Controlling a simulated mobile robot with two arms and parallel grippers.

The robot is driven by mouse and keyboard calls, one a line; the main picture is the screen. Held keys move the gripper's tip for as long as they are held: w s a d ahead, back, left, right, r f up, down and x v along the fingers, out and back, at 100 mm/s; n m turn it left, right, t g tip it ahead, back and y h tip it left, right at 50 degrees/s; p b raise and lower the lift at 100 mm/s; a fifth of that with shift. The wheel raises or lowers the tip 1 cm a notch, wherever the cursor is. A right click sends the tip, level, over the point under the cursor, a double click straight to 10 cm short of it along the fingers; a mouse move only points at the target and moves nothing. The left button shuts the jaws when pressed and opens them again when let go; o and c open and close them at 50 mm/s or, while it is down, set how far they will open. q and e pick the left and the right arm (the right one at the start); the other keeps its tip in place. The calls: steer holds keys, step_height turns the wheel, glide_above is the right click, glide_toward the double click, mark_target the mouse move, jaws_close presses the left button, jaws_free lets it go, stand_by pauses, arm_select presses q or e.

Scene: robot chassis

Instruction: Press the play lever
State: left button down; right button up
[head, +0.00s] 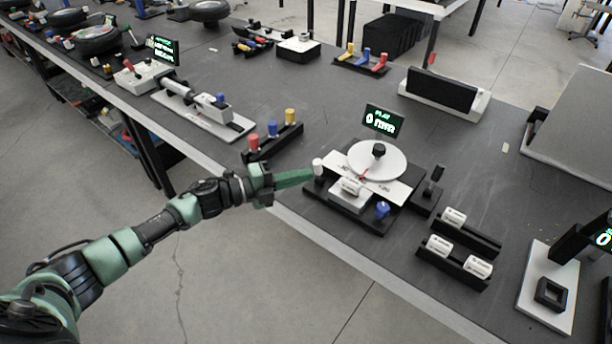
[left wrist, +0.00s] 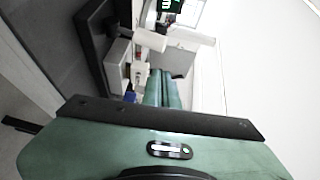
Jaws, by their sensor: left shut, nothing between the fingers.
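The device with the white disc (head: 377,158) stands on a black base near the table's front edge. Its small display (head: 383,121) reads PLAY and 0 mm. A white-capped post (head: 318,167) stands at its left, a blue knob (head: 382,209) at its front, and a black upright lever (head: 433,181) at its right. No label shows which is the play lever. My left gripper (head: 309,174) is shut and empty, its tip beside the white-capped post; I cannot tell if they touch. The left wrist view shows its green fingers (left wrist: 163,90) close to the device. My right gripper is out of view.
A rack of red, blue and yellow pegs (head: 272,138) stands left of the device. White cylinders in black holders (head: 460,262) lie at the right front. A black panel on a white base (head: 443,92) stands behind. Bare dark tabletop lies between them.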

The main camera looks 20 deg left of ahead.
arm_select(q)
steer(key=b+v, duration=0.1)
steer(key=v, duration=0.7)
steer(key=shift+w+a+b, duration=0.2)
steer(key=shift+a+b, duration=0.1)
steer(key=shift+a, duration=0.15)
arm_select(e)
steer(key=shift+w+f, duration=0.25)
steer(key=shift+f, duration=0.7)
arm_select(q)
steer(key=shift+r, duration=0.1)
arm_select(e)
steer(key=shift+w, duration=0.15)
